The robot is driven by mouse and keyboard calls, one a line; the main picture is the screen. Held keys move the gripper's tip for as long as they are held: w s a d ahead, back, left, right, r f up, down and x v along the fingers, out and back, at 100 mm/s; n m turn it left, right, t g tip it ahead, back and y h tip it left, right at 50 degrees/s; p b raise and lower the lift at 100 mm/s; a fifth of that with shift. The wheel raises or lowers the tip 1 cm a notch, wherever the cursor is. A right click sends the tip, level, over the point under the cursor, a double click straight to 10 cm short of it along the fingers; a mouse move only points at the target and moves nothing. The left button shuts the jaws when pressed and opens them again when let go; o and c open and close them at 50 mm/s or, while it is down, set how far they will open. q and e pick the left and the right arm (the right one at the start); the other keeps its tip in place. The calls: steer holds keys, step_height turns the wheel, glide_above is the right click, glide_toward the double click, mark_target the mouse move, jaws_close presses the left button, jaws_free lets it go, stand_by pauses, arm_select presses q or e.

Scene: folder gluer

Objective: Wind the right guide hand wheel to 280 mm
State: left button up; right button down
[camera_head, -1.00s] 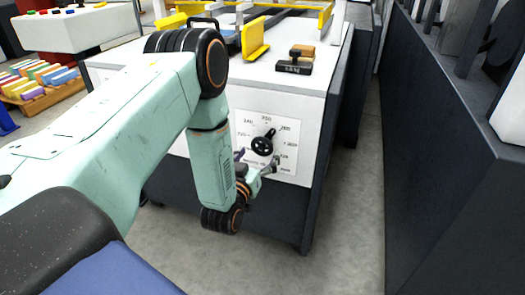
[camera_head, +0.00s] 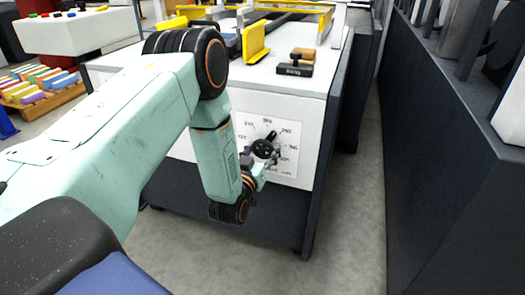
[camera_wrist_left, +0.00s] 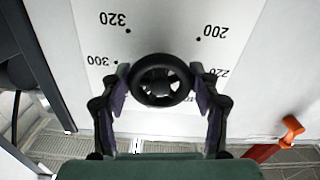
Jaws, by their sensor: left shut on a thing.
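The black hand wheel (camera_head: 263,148) is on a white dial plate (camera_head: 294,130) on the machine's front panel. A dark pointer or handle sticks out from the wheel to the upper right in the head view; the small numbers there are hard to read. In the left wrist view the wheel (camera_wrist_left: 160,80) sits between the fingers, with the labels 320, 300, 200 and 220 around it. My left gripper (camera_head: 261,157) is shut on the wheel, one finger at each side of the rim. My right gripper is not in view.
A stamp-like block with a wooden top (camera_head: 298,62) lies on the machine top near a yellow guide plate (camera_head: 255,44). A dark cabinet wall (camera_head: 455,170) stands at the right, with clear floor (camera_head: 350,230) between. An orange-red part (camera_wrist_left: 280,140) shows in the wrist view.

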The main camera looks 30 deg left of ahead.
arm_select(q)
steer(key=c, duration=0.4)
steer(key=shift+r+m+p, duration=0.1)
steer(key=shift+m+p, duration=0.6)
steer(key=shift+p, duration=0.15)
steer(key=shift+m+p, duration=0.55)
steer(key=shift+m, duration=0.25)
steer(key=o, duration=1.2)
steer(key=shift+c, duration=0.2)
steer(key=v, duration=1.2)
steer(key=shift+w, duration=0.1)
